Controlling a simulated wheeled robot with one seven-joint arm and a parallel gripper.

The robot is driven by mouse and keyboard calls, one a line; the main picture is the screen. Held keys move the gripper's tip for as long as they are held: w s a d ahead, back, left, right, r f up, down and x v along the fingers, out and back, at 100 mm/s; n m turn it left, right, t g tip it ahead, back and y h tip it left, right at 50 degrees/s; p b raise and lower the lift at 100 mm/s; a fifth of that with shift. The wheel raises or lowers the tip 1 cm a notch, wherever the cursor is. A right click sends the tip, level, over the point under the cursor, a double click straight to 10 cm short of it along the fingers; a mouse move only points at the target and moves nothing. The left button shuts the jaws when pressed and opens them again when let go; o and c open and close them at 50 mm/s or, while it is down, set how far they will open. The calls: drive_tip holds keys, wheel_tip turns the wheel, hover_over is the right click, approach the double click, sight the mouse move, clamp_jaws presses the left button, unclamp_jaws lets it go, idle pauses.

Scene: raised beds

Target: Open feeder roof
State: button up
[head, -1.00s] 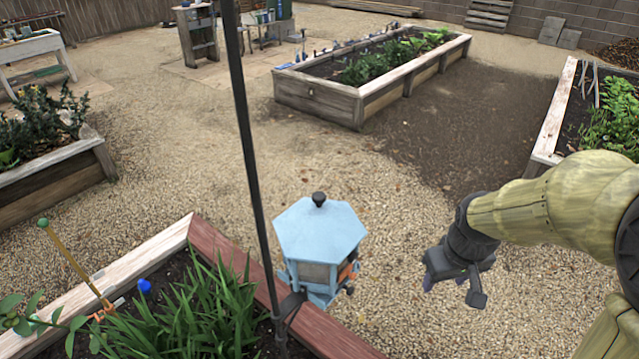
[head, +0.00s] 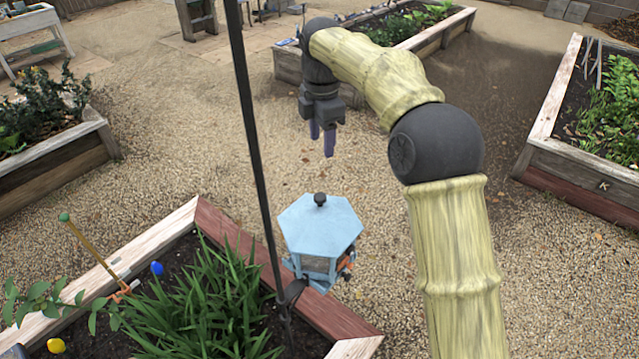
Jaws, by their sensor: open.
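The feeder has a light blue hexagonal roof (head: 319,223) with a black knob (head: 320,199) on top. The roof sits level on the feeder body (head: 318,264), which has an orange part at its right side. The feeder is fixed beside a black pole (head: 256,150) at the bed's edge. My gripper (head: 322,145) points down with two purple fingers, open and empty. In the picture it is above the knob and apart from it.
The near raised bed (head: 225,228) holds long green leaves, a blue object (head: 157,268) and a yellow object (head: 56,345). Other beds stand at the left, right and back. Gravel between them is clear. The black pole rises close to the feeder's left.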

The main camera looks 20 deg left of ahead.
sight(321, 196)
drive_tip(key=shift+a+r, duration=0.15)
drive_tip(key=shift+r, duration=0.05)
wheel_tip(321, 196, down, 17)
drive_tip(key=p, duration=0.3)
drive_tip(key=shift+f, duration=0.2)
idle(0.4)
clamp_jaws()
drive_tip(key=shift+w+r, duration=0.1)
drive_tip(key=shift+r, duration=0.1)
